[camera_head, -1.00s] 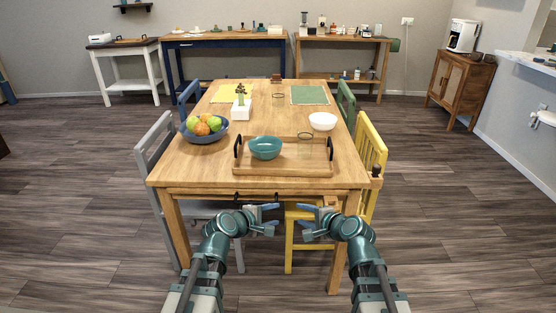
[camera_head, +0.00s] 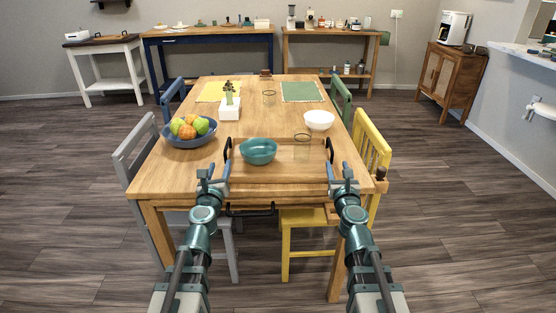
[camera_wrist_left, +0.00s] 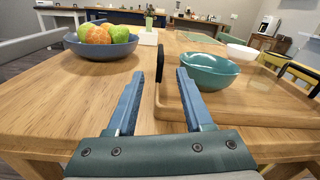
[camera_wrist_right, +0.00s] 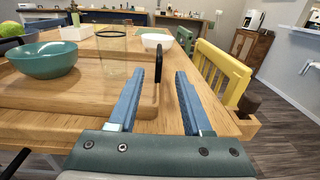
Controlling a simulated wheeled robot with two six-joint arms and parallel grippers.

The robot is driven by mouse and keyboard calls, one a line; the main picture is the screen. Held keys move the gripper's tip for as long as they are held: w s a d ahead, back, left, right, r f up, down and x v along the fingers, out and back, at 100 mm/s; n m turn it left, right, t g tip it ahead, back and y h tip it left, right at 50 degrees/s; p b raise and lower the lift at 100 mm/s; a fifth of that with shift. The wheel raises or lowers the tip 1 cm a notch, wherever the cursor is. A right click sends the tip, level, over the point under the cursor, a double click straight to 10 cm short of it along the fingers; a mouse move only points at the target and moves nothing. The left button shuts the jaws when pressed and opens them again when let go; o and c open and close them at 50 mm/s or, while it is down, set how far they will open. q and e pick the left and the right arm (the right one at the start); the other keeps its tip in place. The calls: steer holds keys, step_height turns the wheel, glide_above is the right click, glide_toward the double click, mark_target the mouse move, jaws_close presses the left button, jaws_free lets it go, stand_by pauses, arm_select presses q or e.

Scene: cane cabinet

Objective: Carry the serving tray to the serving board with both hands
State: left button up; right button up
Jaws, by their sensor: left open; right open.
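The wooden serving tray (camera_head: 282,174) lies on the dining table near its front edge, with a black handle at each end. A teal bowl (camera_head: 258,151) and a clear glass (camera_head: 302,147) stand on it. My left gripper (camera_head: 213,172) is open and empty at the tray's left end; in the left wrist view the left handle (camera_wrist_left: 159,64) rises beyond its fingers. My right gripper (camera_head: 342,172) is open at the tray's right end; in the right wrist view the right handle (camera_wrist_right: 158,67) stands beyond and between its fingers. I cannot identify the serving board.
A blue fruit bowl (camera_head: 188,141) sits left of the tray, a white bowl (camera_head: 319,120) behind it to the right. A white planter (camera_head: 230,108) stands further back. Chairs flank the table, including a yellow one (camera_head: 371,146). Side tables line the back wall.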

mark_target(229, 138)
arm_select(q)
steer(key=w, duration=1.3)
steer(key=shift+w, duration=0.4)
arm_select(e)
steer(key=w, duration=1.3)
steer(key=shift+w, duration=0.4)
arm_select(q)
jaws_close()
arm_select(e)
jaws_close()
arm_select(q)
steer(key=shift+d, duration=0.1)
